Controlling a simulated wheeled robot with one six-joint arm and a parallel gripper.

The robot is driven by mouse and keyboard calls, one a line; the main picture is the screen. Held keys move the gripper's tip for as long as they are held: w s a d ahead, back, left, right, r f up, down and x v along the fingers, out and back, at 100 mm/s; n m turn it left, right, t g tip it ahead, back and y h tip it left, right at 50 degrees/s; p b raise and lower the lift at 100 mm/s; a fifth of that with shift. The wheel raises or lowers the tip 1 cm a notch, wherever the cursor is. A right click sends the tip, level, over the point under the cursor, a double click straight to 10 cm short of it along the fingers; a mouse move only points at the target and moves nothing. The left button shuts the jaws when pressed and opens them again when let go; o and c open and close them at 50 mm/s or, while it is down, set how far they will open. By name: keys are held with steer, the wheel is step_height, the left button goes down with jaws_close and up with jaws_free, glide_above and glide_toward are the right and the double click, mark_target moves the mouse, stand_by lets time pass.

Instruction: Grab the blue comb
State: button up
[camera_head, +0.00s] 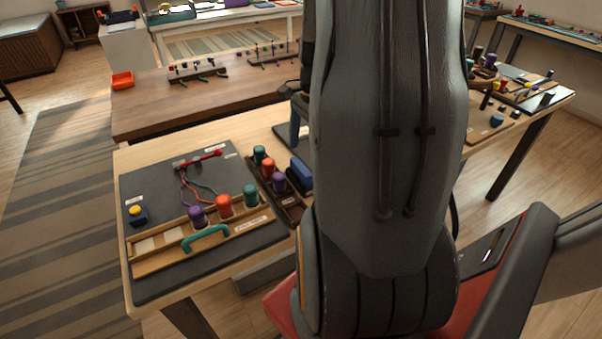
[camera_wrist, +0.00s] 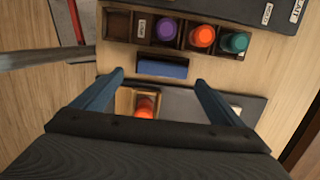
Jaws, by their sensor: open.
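The blue comb (camera_head: 301,174) lies on the light wooden table beside a dark compartment rack (camera_head: 291,210), partly hidden behind my arm. In the wrist view the blue comb (camera_wrist: 162,68) shows as a short blue block against the rack's near side. My gripper (camera_wrist: 158,82) is open and empty. Its two blue fingers point toward the comb, with the comb's length between the lines of the fingertips. The height between fingertips and comb is hard to tell. In the head view my arm hides most of the gripper; one blue finger shows at its left edge.
The rack holds purple (camera_wrist: 167,29), orange (camera_wrist: 202,37) and teal (camera_wrist: 234,42) spools. A dark braiding board (camera_head: 215,270) lies left of it, with upright spools, a teal handle (camera_head: 206,238) and red and teal cords on a red bar. A brown table (camera_head: 140,112) stands behind.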

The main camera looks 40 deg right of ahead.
mark_target(301, 166)
steer(key=shift+w+a+f+p, duration=0.1)
steer(key=shift+a+f+p, duration=0.1)
steer(key=shift+f, duration=0.7)
steer(key=shift+w+a+f+p, duration=0.15)
steer(key=shift+a+f+p, duration=0.05)
steer(key=shift+f, duration=0.7)
steer(key=shift+w+a+f+p, duration=0.1)
steer(key=shift+a+f+p, duration=0.1)
steer(key=shift+f, duration=0.7)
steer(key=c, duration=1.1)
steer(key=shift+c, duration=0.2)
steer(key=shift+r, duration=0.1)
